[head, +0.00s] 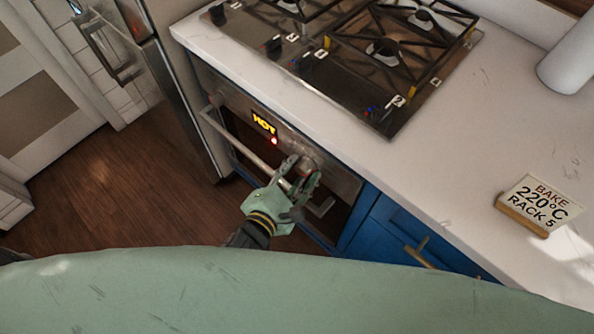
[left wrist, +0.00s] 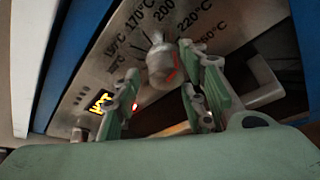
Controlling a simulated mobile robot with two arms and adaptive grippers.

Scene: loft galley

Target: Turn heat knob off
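The heat knob (left wrist: 161,66) is a round grey metal knob on the steel oven panel, ringed by temperature marks such as 170, 200 and 220°C. Its exact setting is hard to read. In the head view the knob (head: 306,166) is partly hidden by my left gripper (head: 302,175). This green gripper reaches the panel from below. In the left wrist view its fingers (left wrist: 160,75) are spread on both sides of the knob, with a gap at the left finger. I cannot tell whether the right fingers touch it. My right gripper is not in view.
The HOT display (head: 264,123) glows yellow beside a lit red lamp (head: 274,141). The oven handle (head: 245,150) runs just left of the gripper. A gas hob (head: 365,95) and a recipe sign (head: 537,203) are on the white counter (head: 460,125) above.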

